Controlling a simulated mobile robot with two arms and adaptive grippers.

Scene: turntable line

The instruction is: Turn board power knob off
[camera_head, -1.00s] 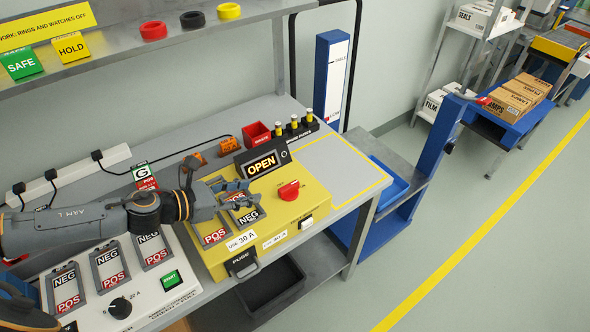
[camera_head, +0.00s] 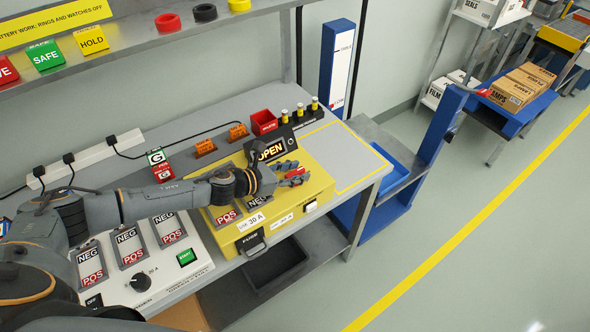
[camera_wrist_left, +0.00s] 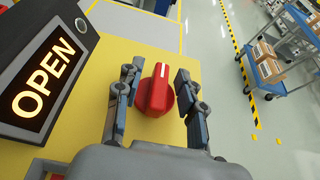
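The red power knob (camera_wrist_left: 154,92) sits on the yellow board, its white pointer mark facing up in the left wrist view. In the head view the knob (camera_head: 297,177) is mostly covered by my left gripper (camera_head: 293,174). In the left wrist view the left gripper (camera_wrist_left: 156,90) is open, one finger on each side of the knob, with gaps to both. The yellow board (camera_head: 318,183) carries a lit display (camera_head: 270,152) reading OPEN, also in the left wrist view (camera_wrist_left: 43,77). My right gripper does not show.
A white panel (camera_head: 155,283) with POS and NEG slots and a black dial (camera_head: 140,283) is left of the board. A red bin (camera_head: 264,122) and yellow-topped posts (camera_head: 300,110) stand behind. Grey bench top is free right of the board.

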